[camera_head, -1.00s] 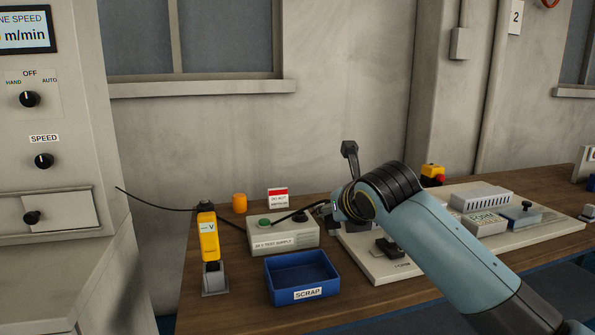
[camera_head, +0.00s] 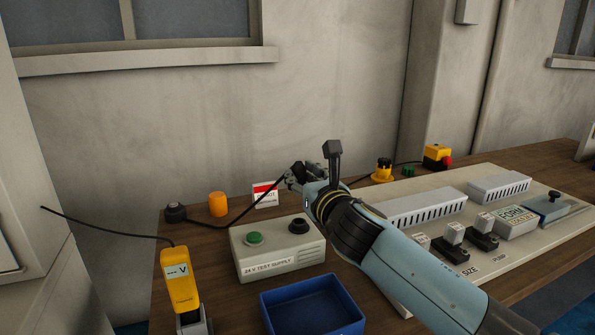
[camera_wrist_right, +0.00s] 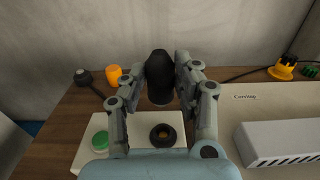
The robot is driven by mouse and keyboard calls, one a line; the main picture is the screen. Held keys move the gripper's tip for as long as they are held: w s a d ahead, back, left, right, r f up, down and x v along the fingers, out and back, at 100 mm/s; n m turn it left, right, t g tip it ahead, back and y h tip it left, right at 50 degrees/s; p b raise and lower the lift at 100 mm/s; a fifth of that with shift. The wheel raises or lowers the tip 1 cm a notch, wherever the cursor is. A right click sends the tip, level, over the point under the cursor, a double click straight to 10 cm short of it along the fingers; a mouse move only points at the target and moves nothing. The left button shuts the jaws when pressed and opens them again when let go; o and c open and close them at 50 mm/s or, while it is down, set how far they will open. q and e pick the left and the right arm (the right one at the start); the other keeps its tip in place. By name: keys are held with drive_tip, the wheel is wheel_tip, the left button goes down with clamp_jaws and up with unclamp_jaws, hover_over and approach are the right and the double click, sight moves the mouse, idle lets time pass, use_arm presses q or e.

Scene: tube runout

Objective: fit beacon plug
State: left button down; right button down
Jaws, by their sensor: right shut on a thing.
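My right gripper (camera_head: 292,178) is shut on a black plug (camera_wrist_right: 160,75), which hangs between its fingers in the right wrist view. A black cable (camera_head: 245,208) runs from the gripper left to a dark round base (camera_head: 175,212) on the table. The grey 24 V test supply (camera_head: 275,262) stands below and in front of the gripper. It has a green button (camera_head: 254,239) and a dark round socket (camera_head: 299,226); the socket also shows in the right wrist view (camera_wrist_right: 163,136), apart from the plug. My left gripper is not in view.
An orange cylinder (camera_head: 218,204) and a red-white sign (camera_head: 264,196) stand behind the supply. A blue bin (camera_head: 312,304) and yellow meter (camera_head: 180,280) are in front and left. A pale board (camera_head: 495,255) with grey blocks lies right; a yellow-black unit (camera_head: 382,172) stands behind.

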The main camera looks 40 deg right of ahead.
drive_tip(key=shift+s+r, duration=0.1)
drive_tip(key=shift+f+b, duration=0.5)
drive_tip(key=shift+f, duration=0.3)
drive_tip(key=shift+f+b, duration=1.8)
drive_tip(key=shift+f, duration=0.3)
drive_tip(key=shift+f+b, duration=0.95)
drive_tip(key=shift+f, duration=0.25)
drive_tip(key=c, duration=0.9)
unclamp_jaws()
